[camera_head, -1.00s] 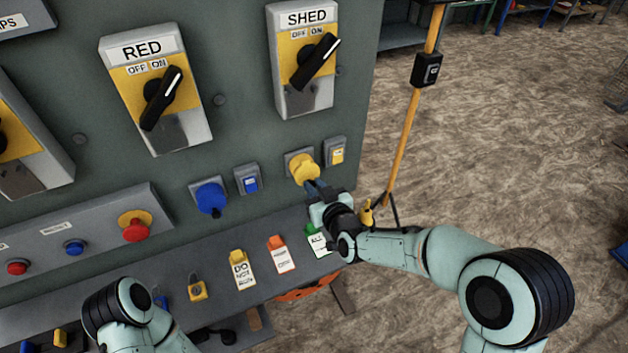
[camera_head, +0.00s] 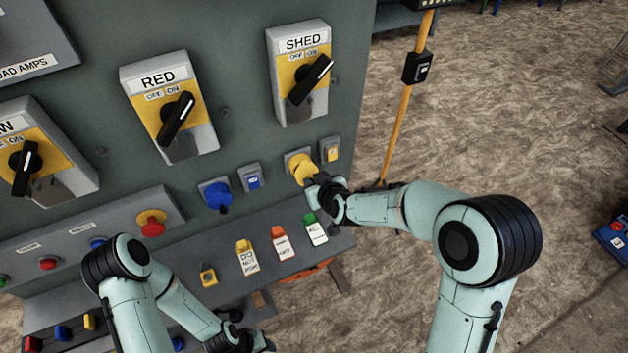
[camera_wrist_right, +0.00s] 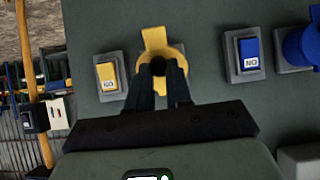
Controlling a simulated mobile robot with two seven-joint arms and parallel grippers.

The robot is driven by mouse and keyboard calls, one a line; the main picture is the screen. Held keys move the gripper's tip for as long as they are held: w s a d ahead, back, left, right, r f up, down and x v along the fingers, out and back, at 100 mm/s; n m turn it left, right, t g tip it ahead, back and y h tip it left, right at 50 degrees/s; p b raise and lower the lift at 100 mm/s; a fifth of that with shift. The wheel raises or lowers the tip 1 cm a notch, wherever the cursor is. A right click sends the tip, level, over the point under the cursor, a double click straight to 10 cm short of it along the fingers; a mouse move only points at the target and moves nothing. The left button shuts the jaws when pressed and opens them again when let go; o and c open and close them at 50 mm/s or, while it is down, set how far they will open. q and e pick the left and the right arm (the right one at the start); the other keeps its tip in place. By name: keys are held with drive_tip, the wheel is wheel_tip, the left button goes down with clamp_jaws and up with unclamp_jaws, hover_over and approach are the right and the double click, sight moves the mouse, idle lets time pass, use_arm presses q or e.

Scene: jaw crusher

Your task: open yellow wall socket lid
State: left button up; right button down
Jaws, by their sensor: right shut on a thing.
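The yellow wall socket (camera_head: 301,168) sits on a grey plate on the green panel, below the SHED switch. My right gripper (camera_head: 313,181) is at its lower right side. In the right wrist view the fingers (camera_wrist_right: 158,72) are shut on the yellow lid (camera_wrist_right: 155,39), with its tab showing above them. The fingers hide part of the lid, and I cannot tell how far it is raised. My left gripper (camera_head: 262,342) is low in the head view, in front of the shelf and away from the socket; its jaws are unclear.
A blue socket (camera_head: 215,195) and a blue switch (camera_head: 251,177) are to the left, and a yellow switch (camera_head: 330,149) is close on the right. A shelf with lockout tags (camera_head: 281,244) juts out below. A yellow post (camera_head: 408,105) stands to the right over open floor.

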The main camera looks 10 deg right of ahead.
drive_tip(key=shift+r, duration=0.15)
drive_tip(key=c, duration=1)
unclamp_jaws()
use_arm(q)
drive_tip(key=w+r+p, duration=0.2)
drive_tip(key=w+r, duration=0.1)
drive_tip(key=shift+w+r, duration=0.2)
drive_tip(key=shift+w, duration=0.05)
use_arm(e)
drive_tip(key=v, duration=1.3)
drive_tip(key=shift+s, duration=0.15)
